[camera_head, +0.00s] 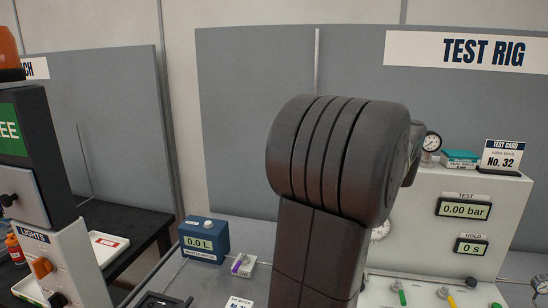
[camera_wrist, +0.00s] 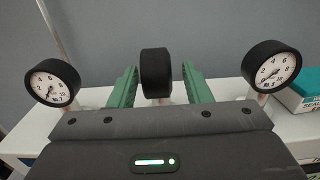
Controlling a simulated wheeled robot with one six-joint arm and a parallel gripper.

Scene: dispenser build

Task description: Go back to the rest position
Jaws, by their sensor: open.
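My gripper (camera_wrist: 160,68) shows in the wrist view with its two green fingers apart. A black round-bodied part (camera_wrist: 156,72) on a pale stem stands between the fingers, with a gap showing on each side. It looks like a gauge turned away from me, but its face is not visible. In the head view my dark arm fills the middle and hides my gripper and part of the test rig (camera_head: 490,212).
A dial gauge stands on the left (camera_wrist: 50,82) and another on the right (camera_wrist: 271,66), close beside my gripper. A teal box (camera_head: 460,157) and a test card (camera_head: 502,156) sit on the rig's top. A blue meter (camera_head: 205,240) stands on the grey bench.

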